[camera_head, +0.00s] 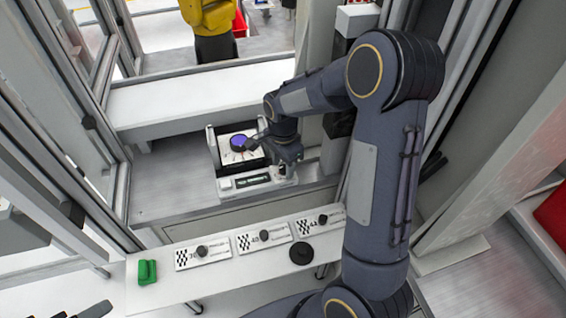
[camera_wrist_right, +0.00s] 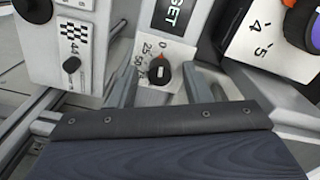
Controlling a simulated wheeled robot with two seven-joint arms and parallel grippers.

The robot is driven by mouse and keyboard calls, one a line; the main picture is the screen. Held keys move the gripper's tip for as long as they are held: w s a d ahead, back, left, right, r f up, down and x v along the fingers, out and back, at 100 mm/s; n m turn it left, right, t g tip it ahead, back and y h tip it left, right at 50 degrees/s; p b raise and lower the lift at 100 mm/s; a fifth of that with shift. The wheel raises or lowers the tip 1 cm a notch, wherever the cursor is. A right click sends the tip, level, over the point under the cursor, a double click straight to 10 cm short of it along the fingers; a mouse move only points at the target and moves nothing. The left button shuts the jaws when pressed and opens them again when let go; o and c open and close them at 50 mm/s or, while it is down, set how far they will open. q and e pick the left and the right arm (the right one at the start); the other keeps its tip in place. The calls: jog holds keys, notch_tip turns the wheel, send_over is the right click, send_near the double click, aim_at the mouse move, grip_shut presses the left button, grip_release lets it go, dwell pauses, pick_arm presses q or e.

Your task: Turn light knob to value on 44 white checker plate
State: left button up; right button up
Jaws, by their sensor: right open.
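The 44 white checker plate (camera_head: 313,225) is the rightmost of three on the white ledge, with a black knob. It also shows in the right wrist view (camera_wrist_right: 72,48) at the upper left. Its small print is too small to read. A black dial knob (camera_wrist_right: 160,73) on a white panel has marks 0, 25 and 50. Its red mark points up near 0. My right gripper (camera_head: 287,150) is over the device's right side. Its fingers (camera_wrist_right: 160,88) are open, one to each side of the dial knob. Dark pieces at the bottom left of the head view may be my left gripper.
A purple round knob (camera_head: 240,142) sits on the device's numbered plate. Two more checker plates (camera_head: 203,253) (camera_head: 263,237), a black disc (camera_head: 301,253) and a green block (camera_head: 147,271) are on the ledge. Metal frames flank the bench.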

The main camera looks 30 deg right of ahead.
grip_shut()
